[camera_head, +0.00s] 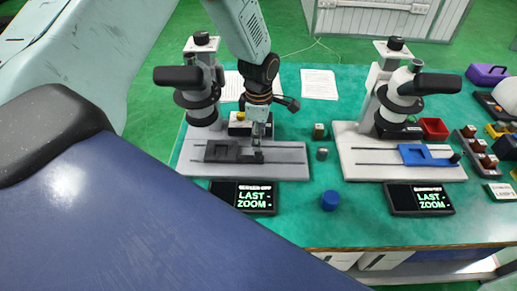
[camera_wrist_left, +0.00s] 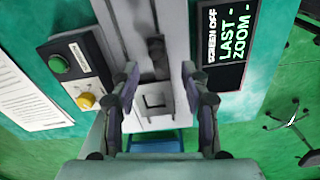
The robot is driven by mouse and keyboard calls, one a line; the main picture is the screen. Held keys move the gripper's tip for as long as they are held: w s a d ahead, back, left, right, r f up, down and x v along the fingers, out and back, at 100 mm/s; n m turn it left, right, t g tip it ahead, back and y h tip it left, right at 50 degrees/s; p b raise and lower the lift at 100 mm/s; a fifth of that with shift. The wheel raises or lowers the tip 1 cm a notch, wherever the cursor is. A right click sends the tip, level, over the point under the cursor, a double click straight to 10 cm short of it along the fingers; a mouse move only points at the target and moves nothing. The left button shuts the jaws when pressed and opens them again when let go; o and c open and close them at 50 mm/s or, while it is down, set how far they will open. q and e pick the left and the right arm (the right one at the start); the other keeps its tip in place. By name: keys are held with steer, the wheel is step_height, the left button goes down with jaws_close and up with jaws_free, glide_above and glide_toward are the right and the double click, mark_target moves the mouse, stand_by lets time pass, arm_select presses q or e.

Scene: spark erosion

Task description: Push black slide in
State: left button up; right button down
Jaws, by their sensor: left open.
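The black slide (camera_head: 222,151) lies on the pale base plate (camera_head: 285,170) of the left microscope, with its dark knob at its right end. In the left wrist view, a grey square-holed slide part (camera_wrist_left: 168,101) shows between the fingers, with a dark knob-like piece (camera_wrist_left: 157,52) farther up. My left gripper (camera_head: 262,138) is just above the slide's right end, pointing down. In the left wrist view its two fingers (camera_wrist_left: 160,78) are spread apart with nothing gripped between them. I cannot tell whether a finger touches the slide. My right gripper is not in view.
The left microscope (camera_head: 202,100) stands close to my left gripper. A control box (camera_wrist_left: 75,68) with green and yellow knobs sits beside the plate. A screen (camera_head: 244,197) lies in front. A second microscope (camera_head: 400,95) with a blue slide (camera_head: 425,154) stands right; a blue cylinder (camera_head: 330,200) stands between.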

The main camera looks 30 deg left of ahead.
arm_select(q)
steer(key=f, duration=0.6)
steer(key=shift+w+a, duration=0.3)
steer(key=shift+w, duration=0.05)
steer(key=shift+s+d+f, duration=0.1)
steer(key=shift+f, duration=0.4)
steer(key=shift+s+d+r, duration=0.1)
steer(key=shift+s, duration=0.1)
steer(key=shift+w+a+f, duration=0.2)
steer(key=shift+w+f, duration=0.05)
steer(key=shift+w, duration=0.05)
steer(key=c, duration=0.4)
steer(key=shift+s+d+r, duration=0.15)
steer(key=shift+r, duration=0.05)
steer(key=c, duration=0.4)
jaws_close()
